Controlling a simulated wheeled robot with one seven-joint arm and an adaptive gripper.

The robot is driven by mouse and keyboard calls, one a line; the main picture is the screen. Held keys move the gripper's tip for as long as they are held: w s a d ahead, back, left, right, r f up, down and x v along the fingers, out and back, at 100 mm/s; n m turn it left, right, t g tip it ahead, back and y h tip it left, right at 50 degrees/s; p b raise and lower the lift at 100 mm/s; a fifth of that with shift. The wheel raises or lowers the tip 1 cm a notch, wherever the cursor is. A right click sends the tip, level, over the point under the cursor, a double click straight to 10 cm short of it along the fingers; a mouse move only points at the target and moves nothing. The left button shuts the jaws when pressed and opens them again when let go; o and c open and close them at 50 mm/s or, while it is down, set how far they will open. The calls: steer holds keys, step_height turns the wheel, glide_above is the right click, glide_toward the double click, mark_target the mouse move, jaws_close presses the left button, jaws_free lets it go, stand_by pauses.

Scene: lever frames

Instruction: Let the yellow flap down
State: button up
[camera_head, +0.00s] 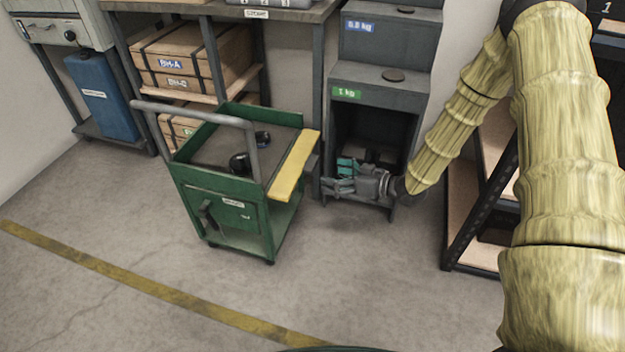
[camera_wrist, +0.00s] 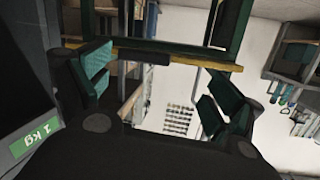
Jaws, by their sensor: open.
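The yellow flap (camera_head: 294,166) is a long strip along the right side of the green cart (camera_head: 222,204). It sits at about the height of the cart's top and looks roughly level; its exact tilt is hard to tell. In the wrist view the flap (camera_wrist: 195,62) is a thin yellow strip across the upper part, seen nearly edge-on. A short dark piece (camera_wrist: 143,58) lies against it. My gripper (camera_head: 335,177) is to the right of the flap, apart from it, pointing left. In the wrist view my gripper (camera_wrist: 160,88) is open and empty, its teal-padded fingers spread wide.
A dark grey cabinet (camera_head: 381,84) with a "1 kg" label stands close behind my gripper. A dark shelf rack (camera_head: 470,215) stands to the right. The cart has a grey push handle (camera_head: 190,112) and dark round items on top. The floor in front of the cart is clear.

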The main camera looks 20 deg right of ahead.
mark_target(316, 165)
steer(key=w+d+f+n+y+b, duration=0.1)
steer(key=d+n+y+b, duration=0.25)
steer(key=b, duration=0.35)
steer(key=shift+g, duration=0.4)
steer(key=shift+w+d+b+x, duration=0.15)
steer(key=shift+b+x, duration=0.7)
steer(key=shift+x, duration=0.85)
steer(key=shift+w+d+b+x, duration=0.1)
steer(key=shift+b+x, duration=0.7)
steer(key=shift+x, duration=0.85)
steer(key=shift+w+b+x, duration=0.15)
steer(key=shift+b+x, duration=0.7)
steer(key=shift+x, duration=0.85)
